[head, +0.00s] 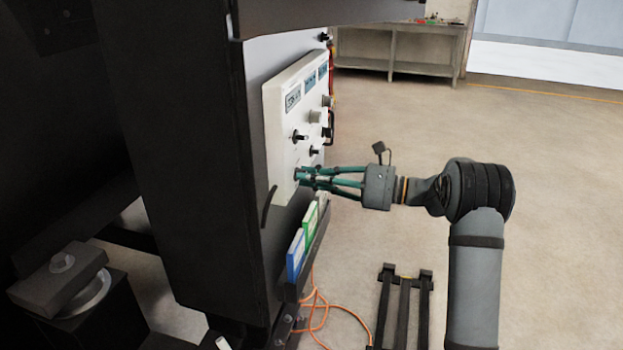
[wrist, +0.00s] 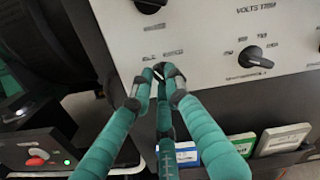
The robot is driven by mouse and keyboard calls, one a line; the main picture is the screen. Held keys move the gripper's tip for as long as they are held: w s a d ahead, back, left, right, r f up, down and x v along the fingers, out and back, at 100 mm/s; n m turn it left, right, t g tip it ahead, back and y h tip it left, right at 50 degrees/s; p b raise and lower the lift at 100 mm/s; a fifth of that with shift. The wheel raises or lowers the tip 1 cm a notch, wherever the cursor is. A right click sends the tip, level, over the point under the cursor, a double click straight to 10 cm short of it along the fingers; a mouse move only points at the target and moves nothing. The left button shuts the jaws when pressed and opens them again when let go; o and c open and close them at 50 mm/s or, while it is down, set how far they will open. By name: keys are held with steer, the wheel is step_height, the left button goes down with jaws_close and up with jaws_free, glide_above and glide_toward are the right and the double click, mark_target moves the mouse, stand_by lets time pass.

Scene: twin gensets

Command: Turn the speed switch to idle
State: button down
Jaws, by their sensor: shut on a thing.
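The pale control panel (head: 283,112) stands on the side of the dark machine; it also fills the top of the wrist view (wrist: 205,40). My gripper (head: 305,178) reaches it from the right, fingertips at its lower front corner. In the wrist view, the green fingers of my gripper (wrist: 158,75) are closed around a small dark switch knob (wrist: 158,68), the speed switch by its place under two small labels. The left label seems to read idle; the other is too blurred. The fingertips hide most of the knob, so its pointing direction cannot be told.
Another black selector knob (wrist: 252,58) sits to the right on the panel. A green binder (wrist: 243,144) and a white one (wrist: 284,138) stand below it. A box with a red button (wrist: 37,160) is at lower left. An orange cable (head: 318,310) lies on the floor.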

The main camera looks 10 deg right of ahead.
steer(key=c, duration=1.7)
jaws_free()
steer(key=v, duration=1.2)
steer(key=shift+a, duration=0.15)
steer(key=x, duration=1.1)
steer(key=shift+w+a+p, duration=0.25)
steer(key=shift+a+p, duration=0.05)
steer(key=shift+p, duration=0.1)
steer(key=shift+f+b, duration=0.15)
steer(key=shift+b, duration=0.35)
